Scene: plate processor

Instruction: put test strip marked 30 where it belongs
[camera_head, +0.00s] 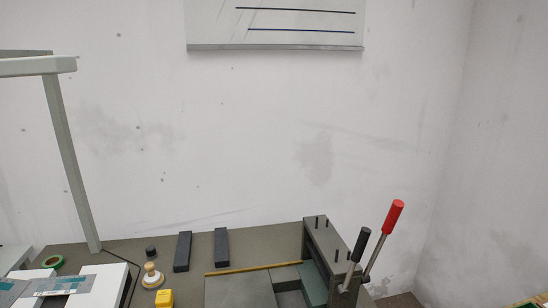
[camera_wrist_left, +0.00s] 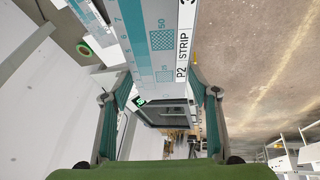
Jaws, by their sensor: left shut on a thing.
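In the left wrist view a grey-white test strip (camera_wrist_left: 150,30) with teal patches reads "P2 STRIP"; the number after it is cut off at the top edge, with part of a 3 showing. My left gripper (camera_wrist_left: 161,88) is shut on this strip, its two green-padded fingers on either side. In the head view a grey and teal strip (camera_head: 66,285) lies across white blocks at the lower left. I cannot tell whether it is the same strip. Neither gripper shows in the head view.
In the head view a plate device with a red-handled lever (camera_head: 392,216) stands at the right. Two dark bars (camera_head: 183,252), a yellow block (camera_head: 164,298), a wooden-knobbed stamp (camera_head: 152,276) and a green tape roll (camera_head: 53,262) are on the table. A lamp post (camera_head: 72,160) rises at left.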

